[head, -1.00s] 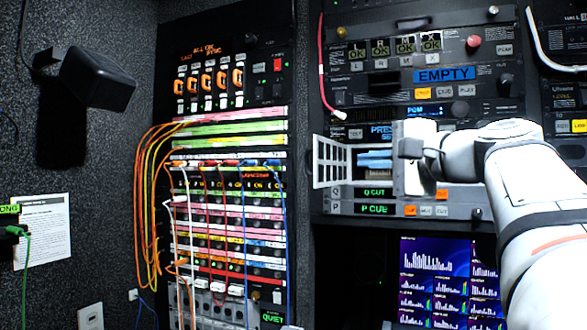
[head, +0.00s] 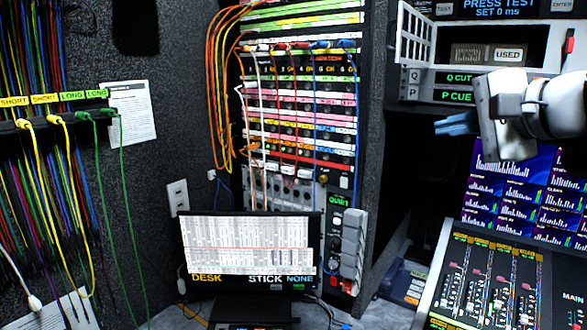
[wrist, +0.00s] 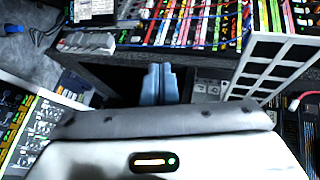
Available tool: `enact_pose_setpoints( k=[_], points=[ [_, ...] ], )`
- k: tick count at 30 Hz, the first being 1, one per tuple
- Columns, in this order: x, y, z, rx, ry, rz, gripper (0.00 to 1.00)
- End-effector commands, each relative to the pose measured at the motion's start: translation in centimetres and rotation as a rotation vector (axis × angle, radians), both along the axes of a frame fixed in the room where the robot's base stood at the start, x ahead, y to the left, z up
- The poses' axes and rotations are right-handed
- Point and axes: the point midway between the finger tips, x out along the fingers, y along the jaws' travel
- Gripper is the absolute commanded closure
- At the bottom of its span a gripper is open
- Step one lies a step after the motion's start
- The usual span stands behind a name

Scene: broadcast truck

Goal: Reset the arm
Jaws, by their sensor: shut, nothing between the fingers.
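My gripper (head: 457,124) is at the right of the head view, its blue fingers pointing left and together, with nothing between them. My white arm comes in from the right edge behind it. In the wrist view the blue fingers of my gripper (wrist: 160,84) also lie side by side, with the patch panel beyond them. The gripper appears in front of the dark gap below the Q CUE and P CUE rows (head: 452,87), apart from any object.
A white grille door (head: 414,36) stands open above my gripper. The patch panel (head: 300,110) with orange, red and blue cables is left of it. A monitor (head: 250,245) reading DESK, STICK, NONE and a fader desk (head: 480,285) are lower. Cables (head: 60,150) hang at the left.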

Motion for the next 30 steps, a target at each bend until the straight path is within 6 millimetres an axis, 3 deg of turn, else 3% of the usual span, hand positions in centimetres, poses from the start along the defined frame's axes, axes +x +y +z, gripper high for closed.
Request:
enact_pose_setpoints(
  k=[1, 5, 9, 12, 15, 20, 30],
  points=[
    [0.4, 1.5, -4.0, -0.053, 0.078, 0.039, 1.0],
    [-0.3, 4.4, -13.6, -0.242, 0.258, 0.145, 1.0],
    [-3.1, 7.2, -23.6, -0.506, 0.421, 0.326, 1.0],
    [-6.1, 8.6, -29.9, -0.721, 0.503, 0.49, 1.0],
    [-9.0, 9.2, -34.7, -0.921, 0.543, 0.653, 1.0],
    [-12.2, 9.2, -39.2, -1.149, 0.555, 0.853, 1.0],
    [-12.7, 9.0, -38.0, -1.181, 0.513, 0.82, 1.0]
  ],
)
